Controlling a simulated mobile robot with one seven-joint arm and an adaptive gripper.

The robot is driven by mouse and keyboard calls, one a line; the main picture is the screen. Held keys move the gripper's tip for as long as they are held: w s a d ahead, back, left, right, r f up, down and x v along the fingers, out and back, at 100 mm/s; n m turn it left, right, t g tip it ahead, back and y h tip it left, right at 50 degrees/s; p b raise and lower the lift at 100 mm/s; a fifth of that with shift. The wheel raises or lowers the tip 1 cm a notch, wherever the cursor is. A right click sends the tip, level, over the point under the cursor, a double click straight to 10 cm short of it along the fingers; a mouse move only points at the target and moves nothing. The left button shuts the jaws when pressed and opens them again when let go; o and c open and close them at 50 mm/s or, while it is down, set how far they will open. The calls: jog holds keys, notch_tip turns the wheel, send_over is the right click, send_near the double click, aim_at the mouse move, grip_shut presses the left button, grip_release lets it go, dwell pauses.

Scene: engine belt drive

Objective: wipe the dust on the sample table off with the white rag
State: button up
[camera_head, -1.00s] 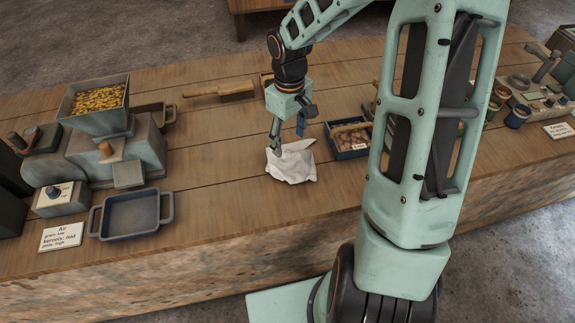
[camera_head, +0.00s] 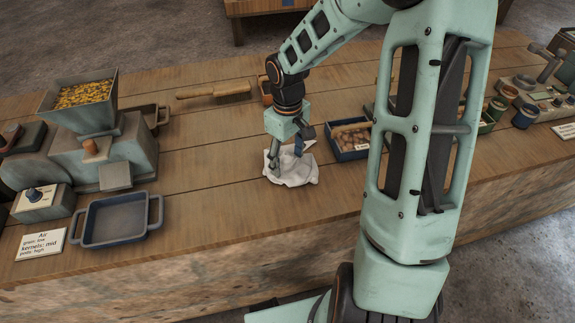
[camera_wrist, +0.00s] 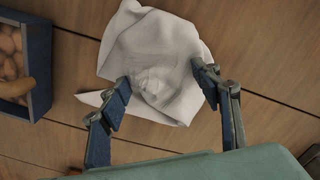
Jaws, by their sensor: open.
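The white rag (camera_head: 292,170) lies crumpled on the wooden sample table (camera_head: 215,205), near the middle of the head view. In the wrist view the rag (camera_wrist: 155,60) is spread with a raised fold at its middle. My gripper (camera_head: 287,158) is down at the rag, pointing at the table. In the wrist view my gripper (camera_wrist: 163,82) is open, with one finger on each side of the raised fold and both tips over the cloth. I cannot tell whether the fingers touch the cloth. I cannot make out dust on the table.
A blue tray (camera_head: 82,242) and a hopper machine with yellow kernels (camera_head: 85,95) stand at left. A blue box of brown items (camera_head: 352,155) is close right of the rag. Bare table lies between tray and rag.

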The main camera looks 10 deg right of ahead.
jog(key=shift+f, duration=0.1)
jog(key=shift+f+b, duration=0.4)
jog(key=shift+f, duration=0.05)
jog(key=shift+c, duration=1.1)
jog(key=shift+s, duration=0.1)
grip_shut()
notch_tip(320, 180, up, 12)
jog(key=p, duration=1)
jog(key=shift+r+p, duration=0.15)
jog(key=shift+p, duration=0.15)
notch_tip(320, 180, up, 9)
jog(key=p, duration=0.7)
